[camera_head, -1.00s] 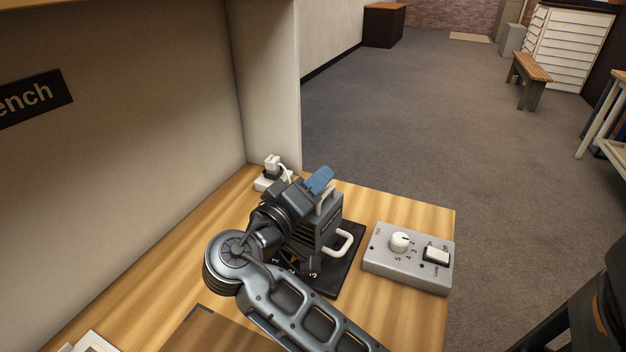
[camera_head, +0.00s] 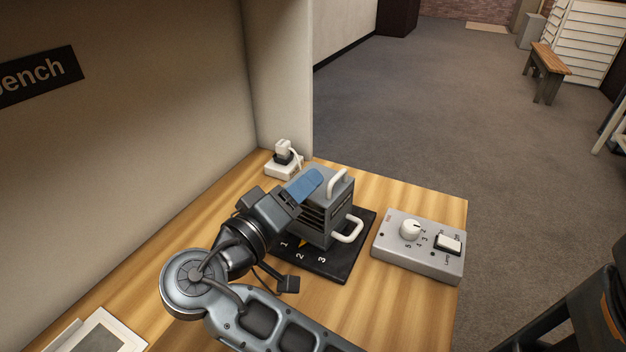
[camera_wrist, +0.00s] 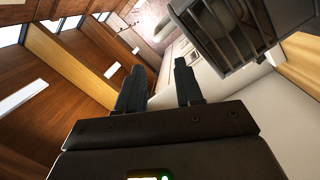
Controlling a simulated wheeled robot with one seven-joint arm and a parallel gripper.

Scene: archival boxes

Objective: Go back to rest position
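My gripper (camera_head: 304,184) is over the wooden bench, beside the top of a grey slatted box-shaped device with white handles (camera_head: 328,214). In the wrist view the two dark fingers (camera_wrist: 158,85) stand apart with nothing between them. The device (camera_wrist: 228,30) shows at the upper right there, apart from the fingers. The device stands on a black mat marked with numbers (camera_head: 352,254). My arm covers part of the bench and the mat's left side.
A grey control box (camera_head: 420,246) with a white dial and a switch sits at the bench's right edge. A white socket with a plug (camera_head: 284,166) is at the back corner by the wall. A framed white item (camera_head: 100,334) lies at the lower left.

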